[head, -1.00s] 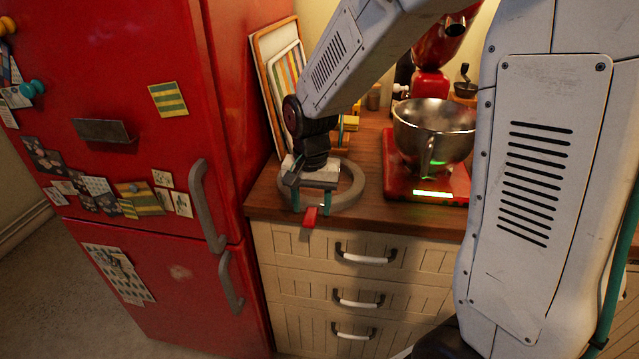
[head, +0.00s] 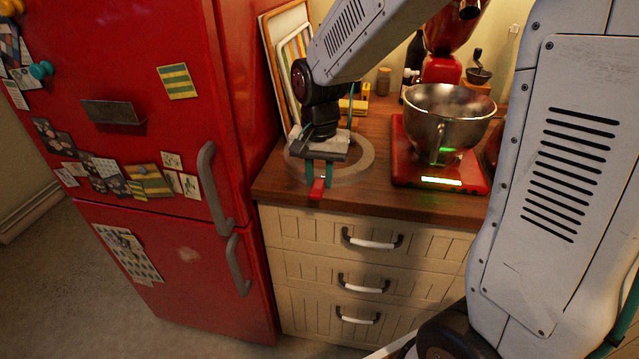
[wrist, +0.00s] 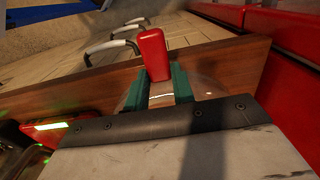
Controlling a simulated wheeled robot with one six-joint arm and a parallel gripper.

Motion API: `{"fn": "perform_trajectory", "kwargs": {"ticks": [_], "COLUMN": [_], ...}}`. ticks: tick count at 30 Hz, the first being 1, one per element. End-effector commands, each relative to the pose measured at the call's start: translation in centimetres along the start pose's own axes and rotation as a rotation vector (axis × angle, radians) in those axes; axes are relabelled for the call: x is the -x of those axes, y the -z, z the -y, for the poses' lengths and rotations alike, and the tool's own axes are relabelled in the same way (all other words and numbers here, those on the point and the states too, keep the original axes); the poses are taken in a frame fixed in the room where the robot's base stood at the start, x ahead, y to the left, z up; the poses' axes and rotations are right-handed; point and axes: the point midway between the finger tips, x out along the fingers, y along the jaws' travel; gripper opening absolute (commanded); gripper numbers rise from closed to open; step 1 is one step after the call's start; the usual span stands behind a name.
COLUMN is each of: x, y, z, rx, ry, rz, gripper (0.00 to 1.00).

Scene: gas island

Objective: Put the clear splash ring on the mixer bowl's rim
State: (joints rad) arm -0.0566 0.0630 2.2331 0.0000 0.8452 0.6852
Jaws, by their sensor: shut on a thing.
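The clear splash ring (head: 361,164) is a see-through band with a red tab (head: 318,189) at its front. It is at the left end of the wooden counter, and I cannot tell whether it touches the wood. My gripper (head: 319,172) is above the ring's front, with its teal fingers shut at the red tab. The wrist view shows the red tab (wrist: 153,54) between the teal fingers (wrist: 160,88), with the clear ring (wrist: 205,85) behind them. The steel mixer bowl (head: 437,131) stands on the red mixer base (head: 412,172) to the right, its rim bare.
A red fridge (head: 135,140) stands close on the left. Trays (head: 295,50) lean behind my arm. A bottle (head: 413,60) and a grinder (head: 479,75) stand behind the bowl. The mixer head (head: 452,35) is raised. Drawers with handles (head: 372,240) are below the counter.

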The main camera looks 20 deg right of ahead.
Motion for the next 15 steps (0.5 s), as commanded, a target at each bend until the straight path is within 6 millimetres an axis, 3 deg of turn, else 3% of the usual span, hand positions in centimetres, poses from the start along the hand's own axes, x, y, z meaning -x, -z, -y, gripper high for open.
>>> {"fn": "perform_trajectory", "kwargs": {"ticks": [6, 15], "x": [4.4, 6.6], "y": [0.0, 0.0], "z": [0.0, 0.0], "rx": [0.0, 0.0], "ry": [0.002, 0.0], "rz": [-0.003, 0.0], "gripper": [0.02, 0.02]}}
